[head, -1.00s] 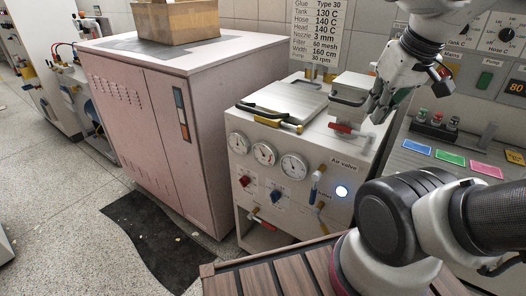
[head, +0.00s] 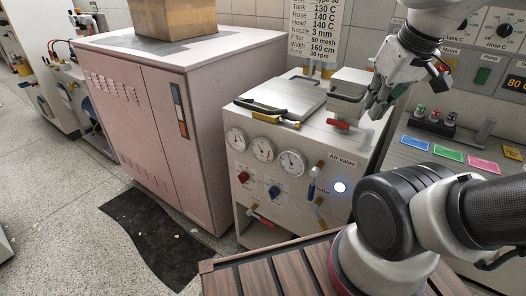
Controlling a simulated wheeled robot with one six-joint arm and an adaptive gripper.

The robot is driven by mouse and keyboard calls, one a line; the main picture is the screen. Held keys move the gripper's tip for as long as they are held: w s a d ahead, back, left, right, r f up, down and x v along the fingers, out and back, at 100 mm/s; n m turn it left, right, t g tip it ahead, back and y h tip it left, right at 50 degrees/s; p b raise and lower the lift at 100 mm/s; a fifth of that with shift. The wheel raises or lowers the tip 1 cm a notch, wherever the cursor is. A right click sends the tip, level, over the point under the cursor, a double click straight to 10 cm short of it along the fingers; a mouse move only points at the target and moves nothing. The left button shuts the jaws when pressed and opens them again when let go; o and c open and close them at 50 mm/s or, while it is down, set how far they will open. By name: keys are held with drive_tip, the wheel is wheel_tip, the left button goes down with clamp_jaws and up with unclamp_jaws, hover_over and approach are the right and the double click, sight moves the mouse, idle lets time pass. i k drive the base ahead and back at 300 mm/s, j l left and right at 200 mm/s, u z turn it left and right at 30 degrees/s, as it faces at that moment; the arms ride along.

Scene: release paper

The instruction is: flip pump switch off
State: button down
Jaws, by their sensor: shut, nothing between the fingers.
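The green pump switch (head: 484,76) sits under the "Pump" label on the grey control panel at the right. It is small, and I cannot tell its position. My gripper (head: 376,108) is shut and empty. It points down to the left of the panel, above the right part of the air-valve machine and near its red-handled valve. It is well to the left of the pump switch and apart from it.
The machine (head: 285,190) with gauges and valve handles stands in the centre. A pink cabinet (head: 150,130) with a cardboard box (head: 172,18) stands left. Floor is free at far left.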

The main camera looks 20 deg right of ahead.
sight(483, 74)
drive_tip(key=z, duration=1.55)
